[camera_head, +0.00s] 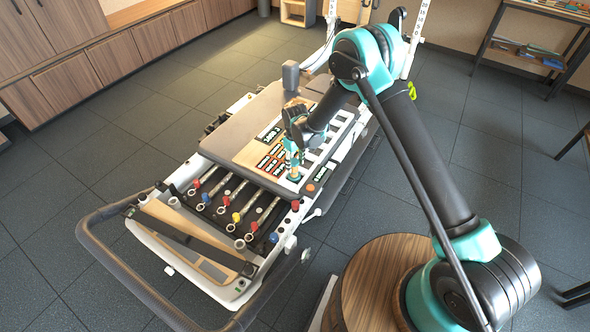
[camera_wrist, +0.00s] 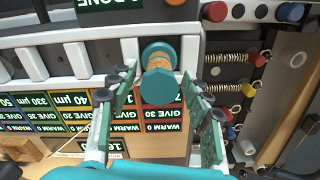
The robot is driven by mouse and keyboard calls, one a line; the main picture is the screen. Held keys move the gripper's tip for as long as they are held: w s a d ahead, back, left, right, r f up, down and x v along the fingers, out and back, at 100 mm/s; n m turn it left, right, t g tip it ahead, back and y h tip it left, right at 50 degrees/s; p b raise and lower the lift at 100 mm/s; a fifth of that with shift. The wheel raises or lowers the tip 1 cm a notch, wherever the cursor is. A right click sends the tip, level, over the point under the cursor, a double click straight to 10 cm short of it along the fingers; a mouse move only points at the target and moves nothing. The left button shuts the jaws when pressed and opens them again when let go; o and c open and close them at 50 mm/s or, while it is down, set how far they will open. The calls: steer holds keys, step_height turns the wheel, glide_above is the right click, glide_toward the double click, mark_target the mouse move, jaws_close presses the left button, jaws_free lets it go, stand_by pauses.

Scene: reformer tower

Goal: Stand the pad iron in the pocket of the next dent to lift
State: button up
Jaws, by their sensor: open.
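A spool-shaped piece with teal ends and a wooden middle, which I take to be the pad iron (camera_wrist: 158,75), stands at the end of a white slotted rail (camera_wrist: 90,38). In the head view the iron (camera_head: 295,177) is small and partly hidden by my gripper. My gripper (camera_wrist: 160,88) is open, its green-padded fingers on either side of the iron, with visible gaps. A green card ending in "DONE" (camera_wrist: 105,6) lies beyond the rail.
The reformer's springs (camera_wrist: 232,85) and coloured knobs lie beside the rail; they also show in the head view (camera_head: 240,208). A grey padded bar (camera_head: 95,245) edges the near end. Open floor (camera_head: 90,185) lies left.

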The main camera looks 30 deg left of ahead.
step_height(320, 180, up, 7)
steer(key=shift+r, duration=0.1)
stand_by(0.3)
steer(key=w+d+r+m+t, duration=0.1)
steer(key=w+d+r+m, duration=0.1)
steer(key=d+r, duration=0.6)
steer(key=w+d+r+m+y, duration=0.15)
steer(key=d+r, duration=0.25)
steer(key=d, duration=0.8)
steer(key=w+d+r+m+t+h, duration=0.1)
steer(key=w+d+r+m, duration=0.15)
steer(key=d+r, duration=0.55)
steer(key=s+d+r+m, duration=0.1)
steer(key=s+d+m, duration=0.15)
steer(key=d, duration=0.55)
steer(key=s+d+r+m, duration=0.1)
steer(key=s+d, duration=0.3)
steer(key=d, duration=0.4)
steer(key=s+d+f+m+t, duration=0.2)
steer(key=s+d+m, duration=0.2)
steer(key=s+d, duration=0.7)
steer(key=shift+s+d, duration=0.3)
steer(key=shift+s, duration=0.1)
